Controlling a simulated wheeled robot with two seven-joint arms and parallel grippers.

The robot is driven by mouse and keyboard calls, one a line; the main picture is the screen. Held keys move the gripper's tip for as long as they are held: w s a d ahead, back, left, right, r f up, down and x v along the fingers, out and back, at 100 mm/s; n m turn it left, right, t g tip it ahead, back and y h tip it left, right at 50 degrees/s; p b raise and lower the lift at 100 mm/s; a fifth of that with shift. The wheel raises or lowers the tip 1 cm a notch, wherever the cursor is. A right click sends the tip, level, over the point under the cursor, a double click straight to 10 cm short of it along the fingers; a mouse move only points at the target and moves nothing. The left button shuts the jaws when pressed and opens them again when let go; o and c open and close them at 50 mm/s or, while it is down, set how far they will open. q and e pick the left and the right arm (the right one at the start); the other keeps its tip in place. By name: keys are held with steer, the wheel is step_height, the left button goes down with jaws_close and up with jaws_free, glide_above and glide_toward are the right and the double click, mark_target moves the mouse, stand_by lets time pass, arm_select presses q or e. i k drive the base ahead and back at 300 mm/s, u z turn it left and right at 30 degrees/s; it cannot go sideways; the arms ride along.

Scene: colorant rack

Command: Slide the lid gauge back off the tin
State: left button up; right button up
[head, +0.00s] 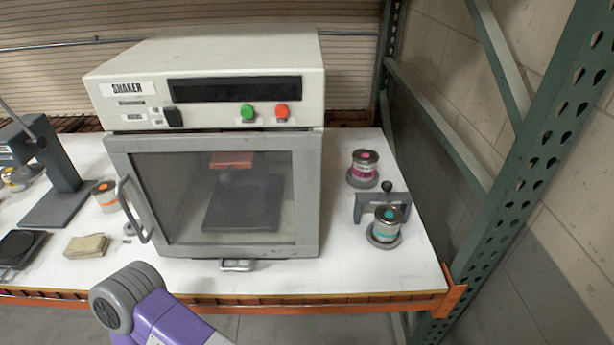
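The lid gauge (366,206) is a grey bridge-shaped piece with a black ball knob on top. It stands at the right end of the white bench, right behind a silver tin (386,227) with a teal band and a teal dot on its dark lid. The tin stands upright on a round grey base and hides part of the gauge. I cannot tell whether the gauge touches the tin. Neither gripper shows; only a purple and grey link of my arm is in view at the bottom left.
A second tin (364,164) with a pink label stands behind the gauge on its own base. A large shaker (213,75) with its door shut fills the bench's middle. A green rack upright (540,150) rises at the right.

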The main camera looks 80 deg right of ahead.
mark_target(404, 198)
steer(key=u, duration=0.25)
steer(key=k, duration=0.4)
steer(key=z, duration=2.25)
